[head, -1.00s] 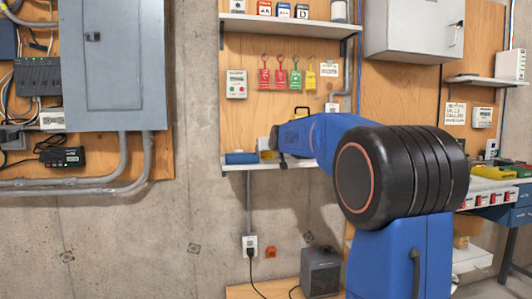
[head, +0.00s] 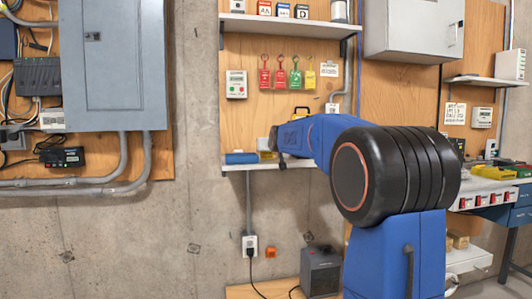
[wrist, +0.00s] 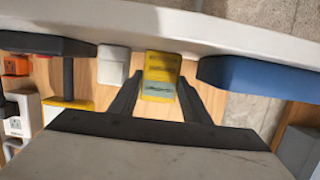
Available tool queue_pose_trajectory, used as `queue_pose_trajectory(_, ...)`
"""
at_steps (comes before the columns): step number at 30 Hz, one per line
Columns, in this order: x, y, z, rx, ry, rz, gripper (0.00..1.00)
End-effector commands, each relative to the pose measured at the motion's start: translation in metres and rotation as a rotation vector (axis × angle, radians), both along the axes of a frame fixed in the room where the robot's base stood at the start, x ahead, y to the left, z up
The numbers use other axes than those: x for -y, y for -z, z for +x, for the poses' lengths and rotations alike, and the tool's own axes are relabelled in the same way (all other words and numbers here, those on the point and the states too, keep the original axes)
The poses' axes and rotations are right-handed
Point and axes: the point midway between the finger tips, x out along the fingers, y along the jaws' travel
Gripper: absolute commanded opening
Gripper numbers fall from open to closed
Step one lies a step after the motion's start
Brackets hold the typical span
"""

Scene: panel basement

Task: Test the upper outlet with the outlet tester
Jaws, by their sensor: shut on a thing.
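A small yellow block with a greyish band (wrist: 161,72), which looks like the outlet tester, sits between my fingertips in the wrist view. My gripper (wrist: 160,90) is shut on it at the small shelf. In the head view my gripper (head: 274,143) is at the left part of that shelf, and the block is small and partly hidden there. The wall outlet (head: 250,245) is below the shelf. A black cord is plugged into its lower part, and its upper part looks free.
A blue roll (head: 241,158) lies on the shelf (head: 240,167) left of my gripper. A small orange item (head: 270,252) is right of the outlet. A grey heater-like box (head: 320,271) stands below. Bare concrete wall lies left of the outlet.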

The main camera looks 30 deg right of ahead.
Motion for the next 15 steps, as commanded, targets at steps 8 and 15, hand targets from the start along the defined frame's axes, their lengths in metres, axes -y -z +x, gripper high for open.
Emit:
queue_pose_trajectory(8,0.0,-0.001,0.0,0.001,0.0,0.0,0.16)
queue_pose_trajectory(15,0.0,-0.01,0.0,0.001,0.0,0.0,0.16)
